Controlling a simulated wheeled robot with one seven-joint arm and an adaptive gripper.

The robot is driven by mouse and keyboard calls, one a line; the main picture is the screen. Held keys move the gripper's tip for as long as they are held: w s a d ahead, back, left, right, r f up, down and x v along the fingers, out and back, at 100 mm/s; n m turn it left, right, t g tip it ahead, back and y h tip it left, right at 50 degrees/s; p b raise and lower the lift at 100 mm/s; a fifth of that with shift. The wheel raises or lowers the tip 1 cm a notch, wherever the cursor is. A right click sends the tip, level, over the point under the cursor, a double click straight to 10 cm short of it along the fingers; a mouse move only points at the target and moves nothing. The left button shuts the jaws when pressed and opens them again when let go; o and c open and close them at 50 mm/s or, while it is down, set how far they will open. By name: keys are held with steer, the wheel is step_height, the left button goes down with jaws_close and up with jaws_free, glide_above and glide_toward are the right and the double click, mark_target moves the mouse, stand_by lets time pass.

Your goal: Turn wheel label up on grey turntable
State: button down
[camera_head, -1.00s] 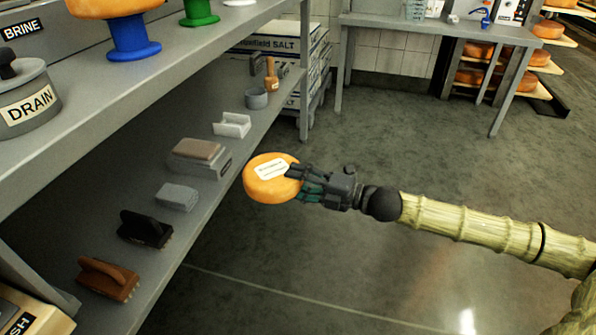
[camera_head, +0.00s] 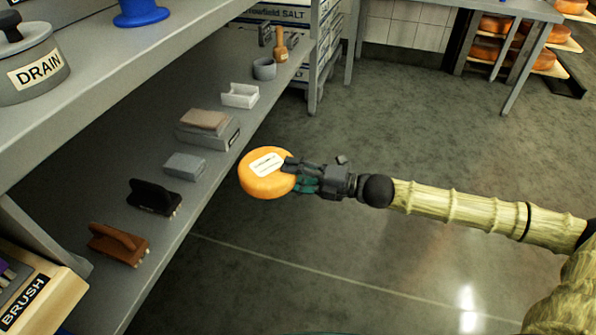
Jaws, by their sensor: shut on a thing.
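An orange cheese wheel (camera_head: 262,184) is in my gripper (camera_head: 300,175), held in the air over the floor, to the right of the lower shelf. My gripper is shut on the wheel's right edge. The wheel's white label (camera_head: 267,164) faces up toward the camera, and my fingers reach close to its right end. The wheel looks slightly tilted. The grey turntable cannot be made out for certain in this view. A blue stand (camera_head: 141,12) is cut off by the top edge on the upper shelf.
The lower shelf (camera_head: 215,185) holds two brushes (camera_head: 153,196), grey and brown blocks (camera_head: 206,121), a white holder (camera_head: 240,95) and a grey cup (camera_head: 264,69). A DRAIN pot (camera_head: 35,75) stands on the upper shelf (camera_head: 110,75). The floor on the right is clear; a table (camera_head: 500,8) stands behind.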

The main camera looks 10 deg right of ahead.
mark_target(281, 180)
steer(key=shift+s+a+r+n+g+y, duration=0.15)
steer(key=shift+s+a+n+g, duration=0.15)
steer(key=shift+a, duration=0.3)
steer(key=shift+s+a+r+n+g+y, duration=0.15)
steer(key=shift+s+a+g, duration=0.2)
steer(key=shift+a, duration=0.3)
steer(key=shift+s+a+r+n+g+y, duration=0.1)
steer(key=shift+s+a+n+g, duration=0.2)
steer(key=shift+a, duration=0.3)
steer(key=shift+s+a+g, duration=0.1)
steer(key=shift+g, duration=0.15)
steer(key=shift+d, duration=0.2)
